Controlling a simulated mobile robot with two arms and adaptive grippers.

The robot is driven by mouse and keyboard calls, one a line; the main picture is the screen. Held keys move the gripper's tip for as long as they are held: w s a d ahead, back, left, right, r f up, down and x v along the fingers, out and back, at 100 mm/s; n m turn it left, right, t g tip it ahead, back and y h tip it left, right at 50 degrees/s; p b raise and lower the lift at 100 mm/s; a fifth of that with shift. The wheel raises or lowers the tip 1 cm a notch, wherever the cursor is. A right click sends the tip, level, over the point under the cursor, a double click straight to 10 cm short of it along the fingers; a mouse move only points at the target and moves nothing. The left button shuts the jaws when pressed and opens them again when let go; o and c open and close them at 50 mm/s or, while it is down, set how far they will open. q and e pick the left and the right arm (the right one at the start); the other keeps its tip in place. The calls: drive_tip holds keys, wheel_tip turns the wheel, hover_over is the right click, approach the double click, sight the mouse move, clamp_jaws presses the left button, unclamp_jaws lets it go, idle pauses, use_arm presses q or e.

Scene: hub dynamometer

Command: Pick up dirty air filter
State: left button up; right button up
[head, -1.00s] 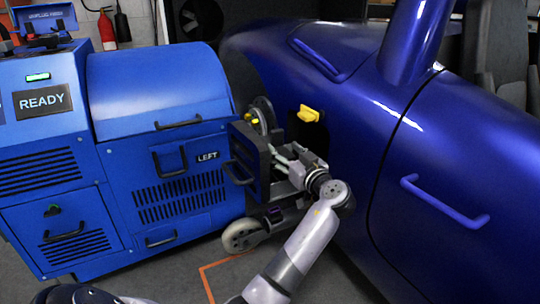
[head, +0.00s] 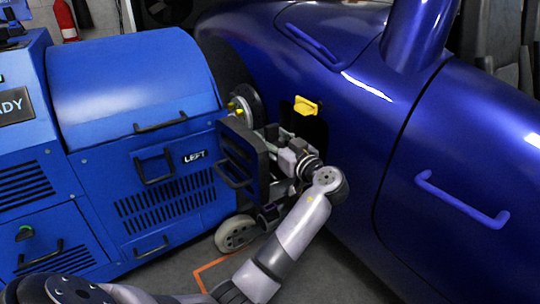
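I cannot make out a dirty air filter in the head view. My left arm comes in from the lower left. My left gripper (head: 277,140) is at its far end, between the blue machine marked LEFT and the blue car. It is beside the black open panel with a handle (head: 238,165), and I cannot tell whether they touch. The finger tips are small and partly hidden, so I cannot tell their opening or any hold. A dark opening (head: 318,130) in the car's side lies just beyond my wrist. My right gripper is not in view.
A yellow tab (head: 306,105) sits above the car's opening. The blue machine (head: 130,90) fills the left, with a caster wheel (head: 235,233) below. The blue car body (head: 455,150) fills the right, with a protruding handle (head: 462,200). Some grey floor with an orange line (head: 212,264) is clear.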

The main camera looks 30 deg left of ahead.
use_arm(q)
clamp_jaws()
idle(0.5)
